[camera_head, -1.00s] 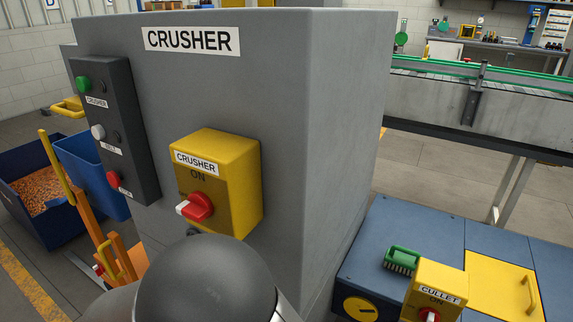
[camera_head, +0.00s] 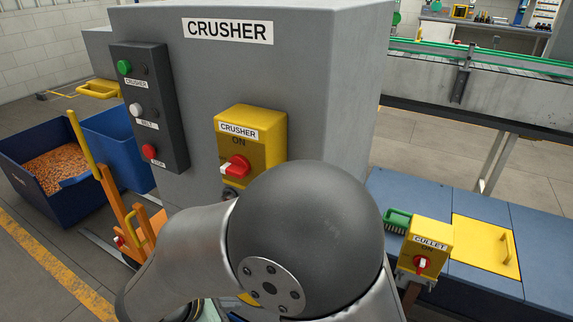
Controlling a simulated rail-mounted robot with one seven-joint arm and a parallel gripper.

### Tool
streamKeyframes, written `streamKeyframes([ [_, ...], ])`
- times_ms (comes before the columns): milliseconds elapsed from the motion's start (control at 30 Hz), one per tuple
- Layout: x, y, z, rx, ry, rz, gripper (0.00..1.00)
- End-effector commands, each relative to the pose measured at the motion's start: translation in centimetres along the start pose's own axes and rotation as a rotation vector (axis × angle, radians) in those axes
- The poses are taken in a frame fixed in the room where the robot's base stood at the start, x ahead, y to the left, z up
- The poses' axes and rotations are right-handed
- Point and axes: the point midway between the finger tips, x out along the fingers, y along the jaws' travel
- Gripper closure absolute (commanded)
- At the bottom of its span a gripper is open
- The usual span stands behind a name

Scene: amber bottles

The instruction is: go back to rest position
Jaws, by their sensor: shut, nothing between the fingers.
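My arm fills the lower middle of the head view, with a dark round joint and grey links in front of the crusher cabinet (camera_head: 330,110). My gripper is not in view. The yellow crusher switch box (camera_head: 270,140) is on the cabinet's front, with its red and white knob (camera_head: 235,166) near the ON label. The arm joint covers the box's lower right part. A dark button panel (camera_head: 150,110) with green, white and red buttons is to the left of it.
A blue bin (camera_head: 20,163) of orange-brown pieces stands at left beside orange posts (camera_head: 110,190). At right, a blue bench (camera_head: 480,207) carries a green brush (camera_head: 397,220), a yellow cullet switch box (camera_head: 425,245) and a yellow hatch (camera_head: 485,245). A conveyor (camera_head: 430,75) runs behind.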

Motion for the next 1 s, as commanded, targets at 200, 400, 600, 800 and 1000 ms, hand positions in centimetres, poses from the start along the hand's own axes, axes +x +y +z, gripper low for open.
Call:
streamKeyframes([
  [200, -0.7, -4.1, 12.9, 0.491, 0.076, -0.243, 1.00],
  [400, -3.3, -12.3, 24.4, 1.269, 0.194, -0.563, 1.00],
  [600, -5.8, -16.7, 28.3, 1.826, 0.289, -0.746, 1.00],
  [800, -6.3, -17.4, 28.8, 1.978, 0.319, -0.791, 1.00],
  [1000, -6.3, -17.4, 28.8, 1.978, 0.319, -0.791, 1.00],
])
